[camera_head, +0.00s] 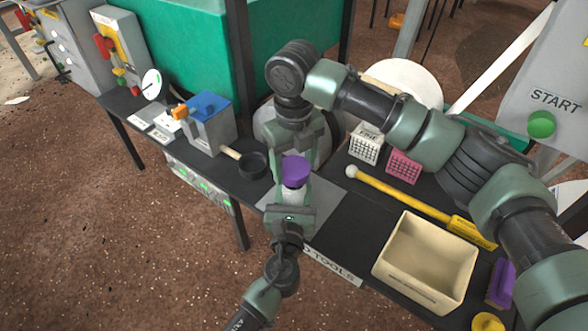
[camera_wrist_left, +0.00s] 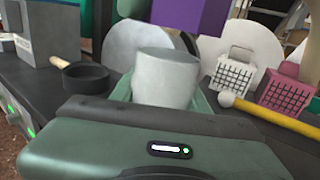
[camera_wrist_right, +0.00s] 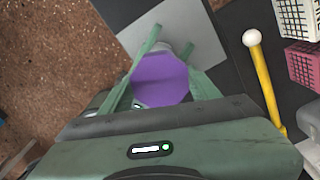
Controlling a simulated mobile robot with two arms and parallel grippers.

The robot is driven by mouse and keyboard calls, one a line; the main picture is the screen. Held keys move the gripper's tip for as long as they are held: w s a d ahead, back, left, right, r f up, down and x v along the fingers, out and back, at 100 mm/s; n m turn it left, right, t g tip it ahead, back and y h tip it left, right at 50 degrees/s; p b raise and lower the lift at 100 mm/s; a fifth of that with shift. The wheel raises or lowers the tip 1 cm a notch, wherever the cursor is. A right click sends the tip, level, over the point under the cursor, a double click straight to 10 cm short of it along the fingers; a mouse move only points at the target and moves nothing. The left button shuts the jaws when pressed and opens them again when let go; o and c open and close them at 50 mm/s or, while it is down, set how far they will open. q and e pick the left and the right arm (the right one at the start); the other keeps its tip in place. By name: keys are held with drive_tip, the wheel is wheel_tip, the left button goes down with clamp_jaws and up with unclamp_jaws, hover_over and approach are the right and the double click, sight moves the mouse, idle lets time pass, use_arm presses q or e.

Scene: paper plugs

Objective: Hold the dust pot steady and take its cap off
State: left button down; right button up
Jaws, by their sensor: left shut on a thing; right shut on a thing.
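The dust pot (camera_wrist_left: 165,82) is a pale grey cylinder standing upright over a grey mat; it also shows in the head view (camera_head: 292,193). My left gripper (camera_head: 291,197) is shut around its body, one finger on each side. The purple cap (camera_wrist_left: 190,14) is above the pot and apart from it, with the pot's pale top showing below. My right gripper (camera_head: 296,160) comes from above and is shut on the cap, which also fills the space between its fingers in the right wrist view (camera_wrist_right: 160,80). Part of the pot is hidden behind the fingers and cap.
A black pan (camera_head: 254,165) and a grey box with a blue top (camera_head: 210,125) stand left of the pot. A white basket (camera_head: 366,146), a pink basket (camera_head: 403,166), a yellow stick (camera_head: 400,193) and a cream bin (camera_head: 405,281) lie to the right.

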use_arm(q)
drive_tip(key=shift+f, duration=0.1)
use_arm(e)
wheel_tip(320, 180, up, 2)
drive_tip(key=shift+r, duration=0.15)
use_arm(q)
drive_tip(key=c, duration=0.6)
unclamp_jaws()
drive_tip(key=shift+c, duration=0.2)
drive_tip(key=shift+s, duration=0.15)
